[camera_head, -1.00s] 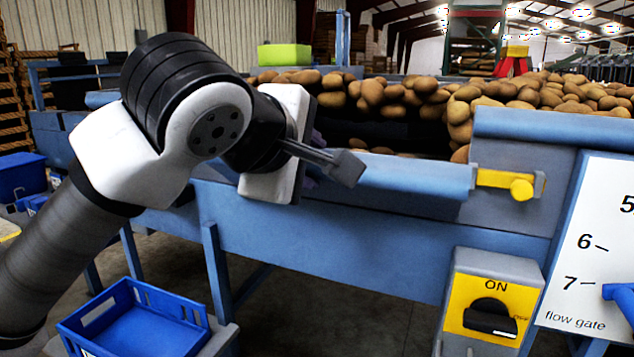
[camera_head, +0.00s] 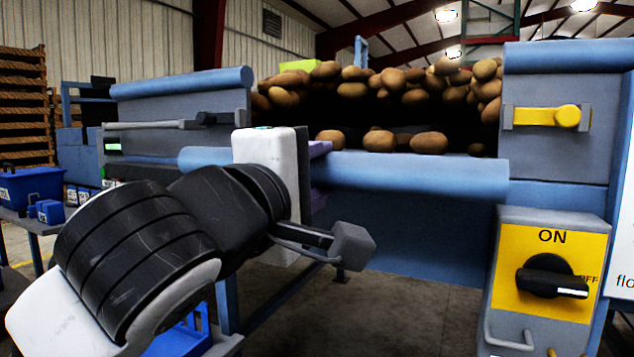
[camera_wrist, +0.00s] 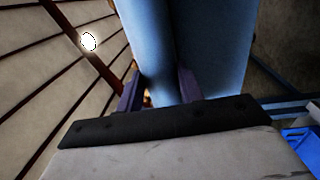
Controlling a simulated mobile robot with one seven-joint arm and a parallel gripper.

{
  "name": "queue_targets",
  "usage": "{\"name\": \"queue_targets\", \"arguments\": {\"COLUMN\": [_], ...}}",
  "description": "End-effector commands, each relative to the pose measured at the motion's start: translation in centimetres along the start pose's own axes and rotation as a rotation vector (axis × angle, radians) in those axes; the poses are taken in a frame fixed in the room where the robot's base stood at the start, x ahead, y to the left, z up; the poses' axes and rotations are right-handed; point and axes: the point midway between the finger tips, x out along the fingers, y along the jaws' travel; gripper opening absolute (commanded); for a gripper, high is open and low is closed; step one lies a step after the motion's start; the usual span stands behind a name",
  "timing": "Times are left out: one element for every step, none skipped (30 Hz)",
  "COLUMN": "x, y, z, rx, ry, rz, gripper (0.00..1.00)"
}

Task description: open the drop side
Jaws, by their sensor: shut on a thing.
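The drop side (camera_head: 410,174) is a blue panel with a rounded top rail, between two fixed grey-blue side panels. Its rail lies well below their top rails, leaving an opening with potatoes (camera_head: 380,140) behind it. My gripper (camera_head: 318,152) is at the left part of this rail, its purple fingers mostly hidden by its white body. In the wrist view the fingers (camera_wrist: 160,88) stand on both sides of the blue rail (camera_wrist: 148,40), shut on it. A yellow latch (camera_head: 545,117) sits on the right fixed panel (camera_head: 555,150), above the rail's level and apart from it.
A yellow ON/OFF switch box (camera_head: 545,270) stands below right. A grey rod (camera_head: 170,124) runs along the left fixed panel (camera_head: 180,100). Blue crates (camera_head: 30,187) stand at the far left. Concrete floor (camera_head: 400,310) is free in front.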

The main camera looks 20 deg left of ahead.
Motion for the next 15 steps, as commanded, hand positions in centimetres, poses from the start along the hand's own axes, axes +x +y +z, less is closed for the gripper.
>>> {"name": "queue_targets", "arguments": {"x": [0.09,0.08,0.08,0.08,0.08,0.08,0.08,0.08,0.09,0.09,0.09,0.09,0.09,0.10,0.10], "y": [-0.86,-0.96,-1.06,-1.12,-1.17,-1.21,-1.23,-1.24,-1.25,-1.25,-1.24,-1.23,-1.22,-1.22,-1.21], "z": [0.00,0.01,0.01,0.01,0.01,0.01,0.01,0.01,0.01,0.01,0.01,0.01,0.01,0.01,0.01], "rx": [-0.001,-0.001,-0.001,-0.001,-0.001,-0.001,-0.001,-0.001,-0.001,-0.001,-0.001,-0.001,-0.001,-0.001,-0.001], "ry": [0.001,0.001,0.001,0.001,0.000,0.000,0.000,0.000,0.000,0.000,0.000,0.000,0.000,0.000,0.000], "rz": [-0.011,-0.012,-0.013,-0.014,-0.014,-0.014,-0.015,-0.015,-0.015,-0.015,-0.015,-0.015,-0.015,-0.015,-0.015], "gripper": [0.00,0.00,0.00,0.00,0.00,0.00,0.00,0.00,0.00,0.00,0.00,0.00,0.00,0.00,0.00]}}
